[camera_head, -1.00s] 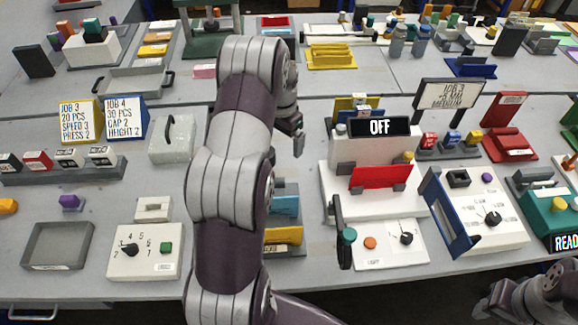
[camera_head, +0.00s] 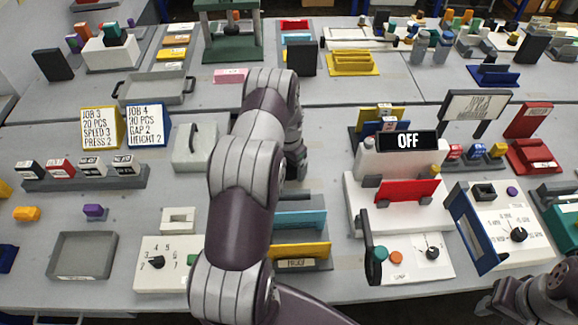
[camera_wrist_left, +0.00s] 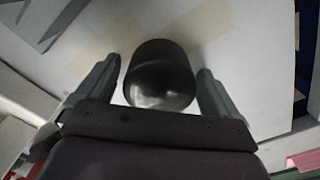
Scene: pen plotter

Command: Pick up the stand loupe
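A dark round cylinder, which looks like the stand loupe (camera_wrist_left: 160,84), stands on a pale surface in the left wrist view. My left gripper (camera_wrist_left: 158,70) is open, with one finger on each side of it. Narrow gaps show between the fingers and the cylinder, so it is not gripped. In the head view my left gripper (camera_head: 297,170) is partly hidden by my own forearm, and I cannot make out the loupe there. My right arm shows at the lower right of the head view; its fingers are not clear.
Right of my left arm stands a white machine with an OFF display (camera_head: 407,141) and a red plate (camera_head: 408,190). Bare table shows around the grey block.

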